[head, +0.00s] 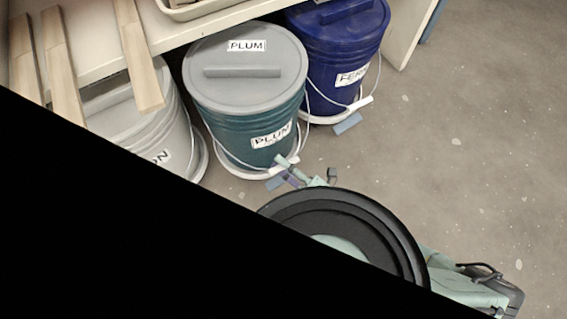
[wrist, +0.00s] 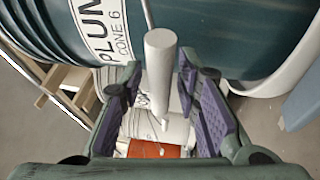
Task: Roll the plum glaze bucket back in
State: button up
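The plum glaze bucket (head: 228,125) is teal with a grey lid and PLUM labels. It stands upright on a pale round base (head: 246,173), its back part beneath the shelf edge. Its thin bail hangs at the front with a pale grip (head: 284,161). My gripper (head: 300,178) is low in front of the bucket. In the wrist view my gripper (wrist: 160,105) has its purple-padded fingers apart, with a pale cylindrical bar (wrist: 160,65) between them. Gaps show beside the bar, so it does not look clamped. The bucket wall (wrist: 210,40) is just beyond the fingertips.
A dark blue bucket (head: 335,60) stands close at the right, with a blue tab (head: 347,123) at its base. A pale grey bucket (head: 135,115) stands at the left. Wooden slats (head: 138,55) overhang the shelf (head: 90,55). Open floor (head: 470,130) lies to the right.

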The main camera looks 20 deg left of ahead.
grip_shut()
dwell(0.6)
